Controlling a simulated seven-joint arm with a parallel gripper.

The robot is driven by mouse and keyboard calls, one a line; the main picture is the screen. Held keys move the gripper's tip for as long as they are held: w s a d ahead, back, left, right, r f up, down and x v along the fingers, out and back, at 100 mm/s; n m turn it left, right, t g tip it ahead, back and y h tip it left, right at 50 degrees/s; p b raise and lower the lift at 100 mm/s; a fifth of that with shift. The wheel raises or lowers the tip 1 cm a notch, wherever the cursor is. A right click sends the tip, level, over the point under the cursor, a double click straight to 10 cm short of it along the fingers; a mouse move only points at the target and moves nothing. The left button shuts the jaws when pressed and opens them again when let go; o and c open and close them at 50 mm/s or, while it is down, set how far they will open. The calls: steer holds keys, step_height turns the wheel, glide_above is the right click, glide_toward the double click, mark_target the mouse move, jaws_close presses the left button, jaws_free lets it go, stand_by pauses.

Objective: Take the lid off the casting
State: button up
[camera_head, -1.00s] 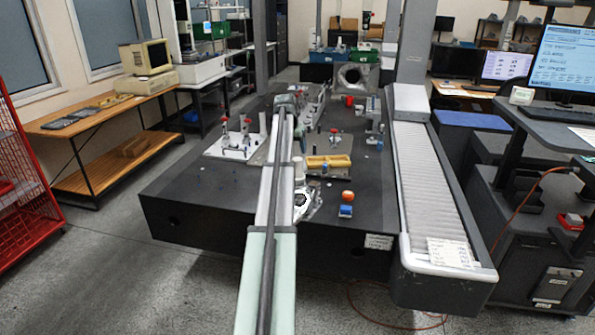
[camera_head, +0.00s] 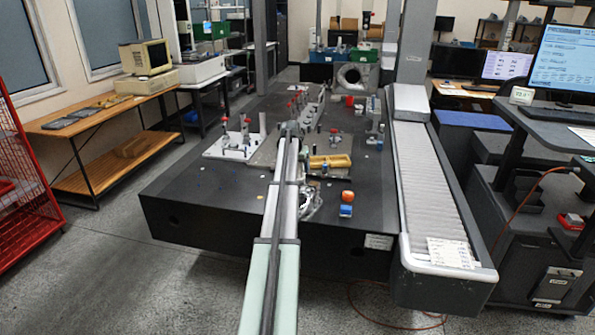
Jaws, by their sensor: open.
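My arm reaches from the bottom edge over the dark granite table, and my gripper (camera_head: 291,130) is at its far end, over the middle of the table. The gripper is small here and partly hidden by my own arm; it is open, and nothing shows held in it. A shiny silver metal part (camera_head: 313,203), perhaps the casting, lies right beside my arm near the front of the table, partly hidden behind the arm. A larger grey casting with a round opening (camera_head: 343,77) stands at the back. I cannot make out a separate lid on either.
A white plate with red-topped clamps (camera_head: 232,146) is at left. Several fixtures stand beyond the gripper.

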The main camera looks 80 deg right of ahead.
steer(key=shift+d+f, duration=0.15)
steer(key=shift+f, duration=0.2)
steer(key=shift+c, duration=0.4)
steer(key=c, duration=1)
steer(key=shift+o, duration=0.2)
